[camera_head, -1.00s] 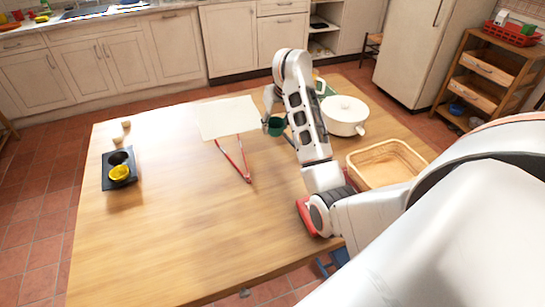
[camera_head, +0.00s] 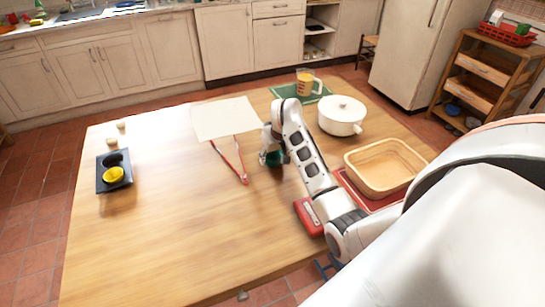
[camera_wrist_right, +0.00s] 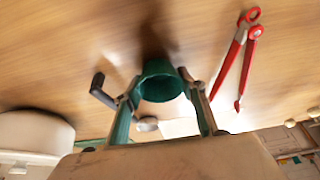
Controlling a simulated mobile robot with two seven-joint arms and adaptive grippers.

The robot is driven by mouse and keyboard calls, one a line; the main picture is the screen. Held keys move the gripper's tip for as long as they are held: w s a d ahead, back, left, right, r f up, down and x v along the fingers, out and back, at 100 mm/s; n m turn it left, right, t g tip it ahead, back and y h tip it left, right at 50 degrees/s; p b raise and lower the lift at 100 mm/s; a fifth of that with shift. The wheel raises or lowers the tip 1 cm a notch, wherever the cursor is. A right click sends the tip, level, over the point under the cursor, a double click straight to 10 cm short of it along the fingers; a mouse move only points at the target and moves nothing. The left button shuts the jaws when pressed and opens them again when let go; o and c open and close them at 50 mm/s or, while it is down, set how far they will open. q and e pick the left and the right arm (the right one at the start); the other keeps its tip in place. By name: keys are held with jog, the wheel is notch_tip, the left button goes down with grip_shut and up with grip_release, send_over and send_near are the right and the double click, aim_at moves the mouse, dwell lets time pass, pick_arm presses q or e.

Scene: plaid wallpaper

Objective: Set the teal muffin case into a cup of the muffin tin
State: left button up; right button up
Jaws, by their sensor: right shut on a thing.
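The teal muffin case (camera_head: 273,158) is between the fingers of my right gripper (camera_head: 268,150), partly hidden by the gripper and arm in the head view. In the right wrist view the case (camera_wrist_right: 160,80) shows as a dark green cup between the fingertips of the gripper (camera_wrist_right: 162,94), which is shut on it. The muffin tin (camera_head: 102,183) is dark and lies at the left of the table. Its near cup holds a yellow case (camera_head: 113,174); its far cup looks dark and empty. My left gripper is not in view.
A pale sheet (camera_head: 225,118) and red tongs (camera_head: 238,165) lie between my right gripper and the tin. A white pot (camera_head: 341,117), a measuring jug (camera_head: 308,83) and a wooden basket (camera_head: 384,168) are at the right. The table's near left is clear.

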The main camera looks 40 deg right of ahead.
jog(key=shift+f, duration=0.1)
jog(key=shift+f, duration=0.1)
jog(key=o, duration=0.8)
